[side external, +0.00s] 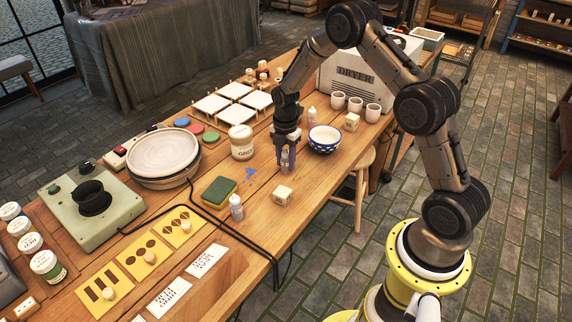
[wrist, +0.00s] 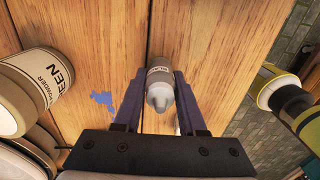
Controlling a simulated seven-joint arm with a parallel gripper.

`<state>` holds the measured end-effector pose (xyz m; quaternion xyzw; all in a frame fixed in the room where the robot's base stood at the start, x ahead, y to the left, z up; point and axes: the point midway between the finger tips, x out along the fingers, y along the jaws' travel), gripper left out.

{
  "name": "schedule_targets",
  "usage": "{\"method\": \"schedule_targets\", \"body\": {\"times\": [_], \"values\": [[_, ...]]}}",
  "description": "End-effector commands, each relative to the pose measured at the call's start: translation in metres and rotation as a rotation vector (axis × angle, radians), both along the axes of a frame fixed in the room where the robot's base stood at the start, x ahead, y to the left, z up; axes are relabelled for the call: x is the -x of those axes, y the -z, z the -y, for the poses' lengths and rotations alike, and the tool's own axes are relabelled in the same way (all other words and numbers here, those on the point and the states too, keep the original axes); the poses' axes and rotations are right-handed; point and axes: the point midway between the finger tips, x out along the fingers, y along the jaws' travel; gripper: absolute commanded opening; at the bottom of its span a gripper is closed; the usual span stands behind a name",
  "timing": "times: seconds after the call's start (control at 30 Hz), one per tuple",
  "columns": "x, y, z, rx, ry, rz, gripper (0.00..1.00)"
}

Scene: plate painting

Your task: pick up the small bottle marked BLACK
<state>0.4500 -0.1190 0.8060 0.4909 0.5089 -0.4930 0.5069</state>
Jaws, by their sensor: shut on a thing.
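A small grey bottle (wrist: 159,90) with a pale nozzle and a band of lettering stands between my fingers in the wrist view. Its lettering is only partly legible. My gripper (wrist: 160,84) is shut on this bottle, one finger on each side. In the side external view, my gripper (side external: 287,164) points down at the table with the bottle (side external: 285,157) between its fingers, partly hidden. Whether the bottle's base touches the wood is unclear. Two similar small bottles stand apart from it: one near the sponge (side external: 236,208), one behind my gripper (side external: 312,115).
A blue-and-white bowl (side external: 324,146) is close on the right. A GREEN powder jar (side external: 241,144) is on the left; it also shows in the wrist view (wrist: 38,90). A sponge (side external: 219,192) and a pale block (side external: 282,195) lie in front. White cups and a dryer (side external: 362,74) stand behind.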

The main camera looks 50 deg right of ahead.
Motion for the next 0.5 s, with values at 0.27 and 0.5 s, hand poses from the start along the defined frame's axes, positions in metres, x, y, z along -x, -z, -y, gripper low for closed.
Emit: {"method": "schedule_targets", "body": {"times": [0.27,0.5], "values": [[-0.0002,-0.0004,0.0001,0.000,0.000,0.001,0.00],[-0.0004,-0.0028,0.0001,0.000,0.000,0.001,0.00]]}}
